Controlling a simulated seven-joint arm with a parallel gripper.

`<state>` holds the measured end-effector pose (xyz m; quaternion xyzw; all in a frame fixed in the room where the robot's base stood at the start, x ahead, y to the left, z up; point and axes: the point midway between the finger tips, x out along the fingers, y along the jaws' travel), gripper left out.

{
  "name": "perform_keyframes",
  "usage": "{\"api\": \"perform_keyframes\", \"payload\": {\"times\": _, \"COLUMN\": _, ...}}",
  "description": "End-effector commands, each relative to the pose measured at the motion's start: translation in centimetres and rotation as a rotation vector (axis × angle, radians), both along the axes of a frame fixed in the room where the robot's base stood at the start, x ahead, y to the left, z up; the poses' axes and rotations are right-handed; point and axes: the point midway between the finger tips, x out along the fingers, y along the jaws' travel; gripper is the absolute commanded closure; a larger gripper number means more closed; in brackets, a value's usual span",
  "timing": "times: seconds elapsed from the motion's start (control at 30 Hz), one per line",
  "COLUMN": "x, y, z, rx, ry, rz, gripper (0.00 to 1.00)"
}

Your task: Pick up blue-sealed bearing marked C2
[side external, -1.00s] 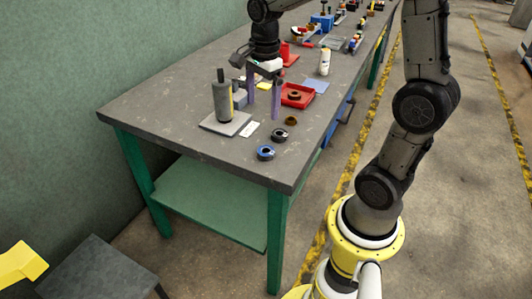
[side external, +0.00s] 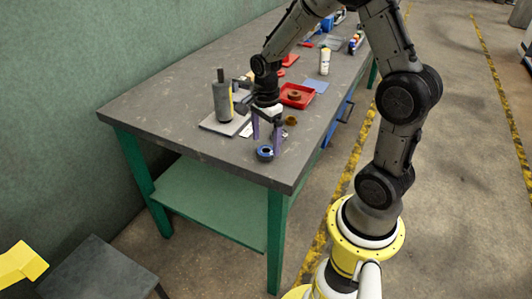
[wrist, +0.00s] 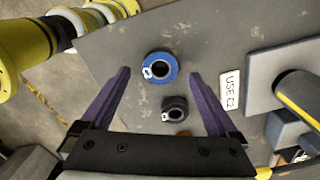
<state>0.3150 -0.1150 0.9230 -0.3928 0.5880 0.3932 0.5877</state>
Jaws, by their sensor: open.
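The blue-sealed bearing (side external: 265,153) lies flat near the front end of the grey workbench. In the wrist view this blue bearing (wrist: 160,68) has a small white tag whose marking is too small to read. A black bearing (wrist: 174,108) with a similar white tag lies just below it there; my gripper hides it in the side view. My gripper (side external: 266,142) is open and empty, pointing down above the bench beside the blue bearing. In the wrist view its purple fingers (wrist: 158,88) stand wide apart, one on each side of the two bearings, touching neither.
A white card reading "USE C2" (wrist: 230,91) lies on the bench (side external: 150,105). A dark cylinder with a yellow stripe (side external: 222,100) stands on a grey plate (side external: 213,126). A red tray (side external: 310,94), a brown ring (side external: 291,120) and a white bottle (side external: 325,62) are farther back.

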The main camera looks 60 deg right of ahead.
Motion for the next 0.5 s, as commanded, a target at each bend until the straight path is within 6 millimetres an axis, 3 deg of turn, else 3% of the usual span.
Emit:
{"api": "perform_keyframes", "payload": {"times": 0.2, "x": 0.0, "y": 0.0, "z": -2.7, "rx": 0.001, "ry": 0.002, "rz": 0.000, "gripper": 0.05}}
{"api": "perform_keyframes", "payload": {"times": 0.5, "x": 0.0, "y": 0.0, "z": -3.0, "rx": 0.000, "ry": -0.001, "rz": 0.000, "gripper": 0.07}}
